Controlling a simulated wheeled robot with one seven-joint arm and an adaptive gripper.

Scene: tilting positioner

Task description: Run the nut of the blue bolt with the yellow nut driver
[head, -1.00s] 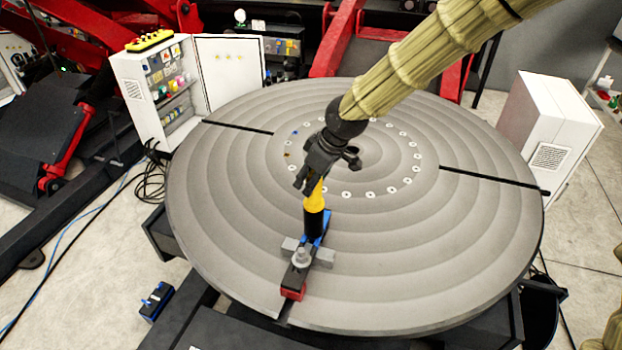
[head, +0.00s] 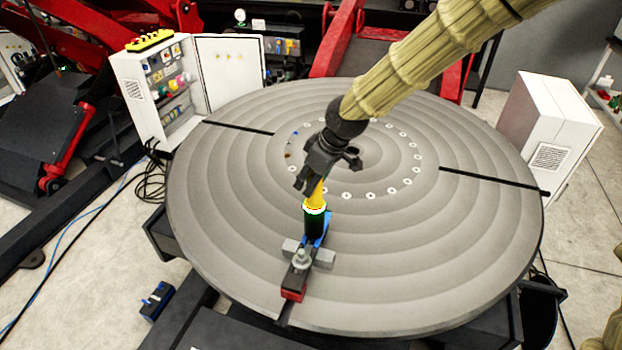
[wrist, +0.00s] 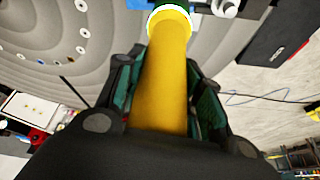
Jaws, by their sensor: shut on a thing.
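My gripper (head: 309,186) is shut on the yellow nut driver (head: 316,194), which it holds nearly upright above the round table. In the wrist view the driver (wrist: 165,85) runs between the two fingers. A bright white-green ring glows where its yellow body meets the dark lower sleeve (head: 314,224). The sleeve stands over the blue-marked end (head: 326,229) of a clamp on the table. The blue bolt and its nut are hidden under the sleeve, so I cannot see how they meet.
A second bolt (head: 300,257) stands bare toward the clamp's red end (head: 293,294), close in front of the driver. A grey crosspiece (head: 323,257) lies there too. The wide round table (head: 430,270) is otherwise mostly clear. An open control cabinet (head: 140,95) stands behind left.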

